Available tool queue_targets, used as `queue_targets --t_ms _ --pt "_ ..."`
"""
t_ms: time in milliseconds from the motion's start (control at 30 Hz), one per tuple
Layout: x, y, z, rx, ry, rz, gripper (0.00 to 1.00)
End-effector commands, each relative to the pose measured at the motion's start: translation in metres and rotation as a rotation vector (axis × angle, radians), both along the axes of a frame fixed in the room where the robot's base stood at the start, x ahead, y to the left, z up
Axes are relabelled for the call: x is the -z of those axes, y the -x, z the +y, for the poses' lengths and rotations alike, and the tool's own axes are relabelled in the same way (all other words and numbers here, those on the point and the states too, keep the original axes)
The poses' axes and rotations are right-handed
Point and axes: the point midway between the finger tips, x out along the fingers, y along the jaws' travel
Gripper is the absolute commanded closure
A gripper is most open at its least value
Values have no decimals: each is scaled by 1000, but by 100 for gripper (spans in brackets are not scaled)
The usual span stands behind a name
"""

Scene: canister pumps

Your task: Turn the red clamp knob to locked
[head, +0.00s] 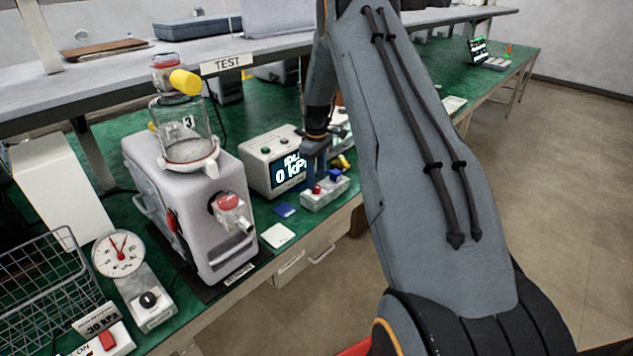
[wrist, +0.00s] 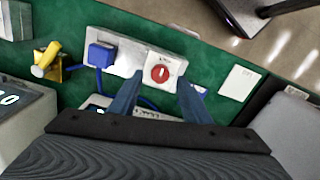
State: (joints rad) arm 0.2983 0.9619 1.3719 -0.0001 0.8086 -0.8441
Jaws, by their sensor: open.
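A round red knob (wrist: 160,72) with a white centre mark sits on a white block (wrist: 127,50) in the wrist view. A blue part (wrist: 101,55) sits on the same block to its left. In the head view the red knob (head: 317,188) is on the front left of the block (head: 325,196), beside the blue part (head: 335,175). My gripper (wrist: 158,84) is open, its two blue fingers spread just below the knob in the wrist picture. In the head view my gripper (head: 315,168) points down above the block. I cannot tell whether the fingers touch the knob.
A grey canister pump (head: 190,200) with its own red-topped outlet stands left. A display box reading 0 kPa (head: 275,160) stands close to my gripper. A yellow part (wrist: 47,58) lies beside the block. White card (head: 278,236) and blue card (head: 285,210) lie near the table edge.

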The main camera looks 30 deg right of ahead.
Motion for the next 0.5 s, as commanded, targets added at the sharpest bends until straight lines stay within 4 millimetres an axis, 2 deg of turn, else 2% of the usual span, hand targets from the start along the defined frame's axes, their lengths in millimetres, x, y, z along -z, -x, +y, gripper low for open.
queue_targets --t_ms 200,500 --pt "23 0 0 0 0 0 57" --pt "30 0 0 1 0 0 57"
